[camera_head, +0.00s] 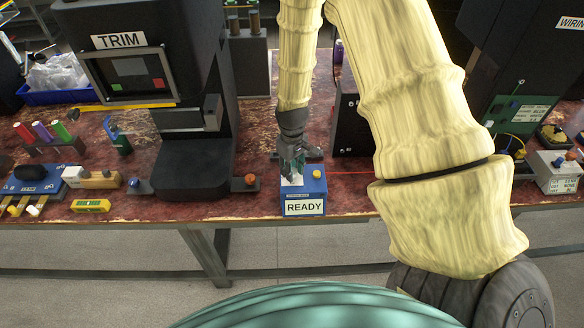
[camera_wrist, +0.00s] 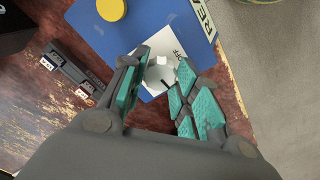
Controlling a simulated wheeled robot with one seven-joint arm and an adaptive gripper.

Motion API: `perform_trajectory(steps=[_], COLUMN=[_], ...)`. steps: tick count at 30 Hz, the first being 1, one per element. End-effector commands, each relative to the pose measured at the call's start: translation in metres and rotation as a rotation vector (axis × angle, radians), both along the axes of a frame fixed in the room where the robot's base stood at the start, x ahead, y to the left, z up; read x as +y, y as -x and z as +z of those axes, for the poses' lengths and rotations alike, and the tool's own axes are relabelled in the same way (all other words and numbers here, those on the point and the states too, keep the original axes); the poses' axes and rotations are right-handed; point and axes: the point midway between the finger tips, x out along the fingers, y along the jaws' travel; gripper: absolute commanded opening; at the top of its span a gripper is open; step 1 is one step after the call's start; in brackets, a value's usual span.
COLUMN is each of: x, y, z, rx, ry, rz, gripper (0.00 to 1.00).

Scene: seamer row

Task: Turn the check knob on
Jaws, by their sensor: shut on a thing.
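The blue box (camera_head: 317,189) with a READY label stands at the front edge of the workbench, below my gripper (camera_head: 292,166). In the wrist view the same box (camera_wrist: 150,22) has a white plate (camera_wrist: 178,40) marked OFF. A small pale knob (camera_wrist: 161,61) sits on that plate, between the teal pads of my gripper (camera_wrist: 160,72). The gripper is shut on the knob, which the fingers partly hide. The knob's pointing direction cannot be made out clearly.
A yellow button (camera_wrist: 111,9) is on the box top near the knob. A small block with labelled switches (camera_wrist: 72,73) lies beside the box. The black TRIM machine (camera_head: 135,110) stands to the left, a dark machine (camera_head: 351,120) behind right. The bench edge is close in front.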

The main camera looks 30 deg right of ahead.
Motion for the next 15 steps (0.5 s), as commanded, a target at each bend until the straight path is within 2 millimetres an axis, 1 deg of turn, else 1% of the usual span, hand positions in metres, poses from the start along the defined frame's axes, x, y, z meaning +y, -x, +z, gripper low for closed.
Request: perform_trajectory(steps=[7,15], x=[-0.0006,-0.0006], y=[-0.0009,-0.0009], z=[0.0007,0.0006], rx=[-0.002,-0.002], ry=[0.001,0.001], rz=[-0.081,-0.105], gripper=[0.06,0.06])
